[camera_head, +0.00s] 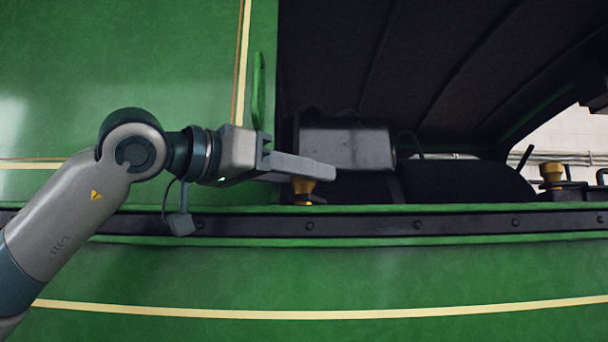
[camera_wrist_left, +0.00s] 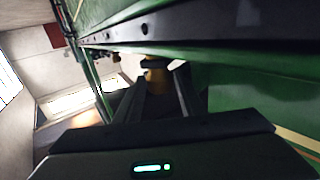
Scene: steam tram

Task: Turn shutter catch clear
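A brass knob (camera_head: 303,186), which may be the shutter catch, stands on the dark rail below the cab opening. My left gripper (camera_head: 318,172) reaches in from the left at the knob's height, and a finger covers part of it in the head view. In the left wrist view the brass knob (camera_wrist_left: 155,77) lies between the two dark fingers (camera_wrist_left: 160,85), with a narrow gap seeming to show on its right. I cannot tell whether a finger touches it. My right gripper is not in view.
A second brass knob (camera_head: 551,173) stands further right. The dark rail (camera_head: 365,224) with bolts runs along the green side panel (camera_head: 400,275). A black box (camera_head: 345,143) is inside the opening behind the gripper. A green handrail (camera_head: 258,90) rises above the wrist.

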